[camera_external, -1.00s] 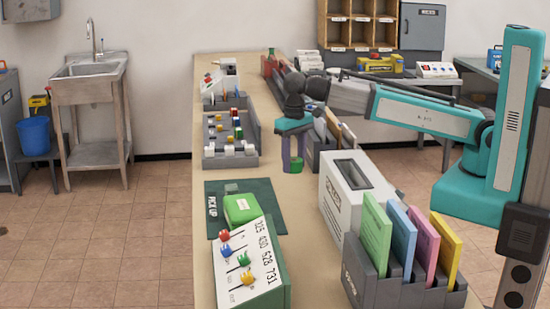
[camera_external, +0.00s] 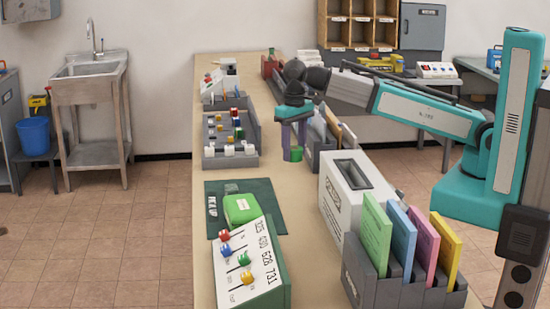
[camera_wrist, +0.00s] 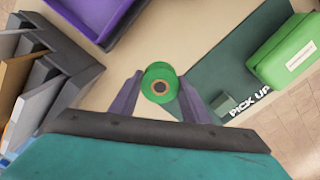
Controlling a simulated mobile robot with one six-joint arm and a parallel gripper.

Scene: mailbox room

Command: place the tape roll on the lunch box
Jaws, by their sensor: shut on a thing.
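My gripper (camera_external: 293,154) is shut on a green tape roll (camera_wrist: 159,84), with a finger on each side of it. In the external view the tape roll (camera_external: 294,154) hangs between the fingertips above the bench, apart from the surface as far as I can tell. The lunch box (camera_external: 241,208) is a green box with a white label, lying on the dark green PICK UP mat (camera_external: 264,190). It shows at the right of the wrist view (camera_wrist: 290,52), to the right of my gripper.
A grey tray (camera_external: 212,158) of small coloured pieces lies behind the mat. A white slotted box (camera_external: 338,204) and a grey file holder (camera_external: 362,283) stand at the right. A panel with coloured knobs (camera_external: 262,250) stands in front of the mat. Bare bench (camera_external: 283,199) lies between.

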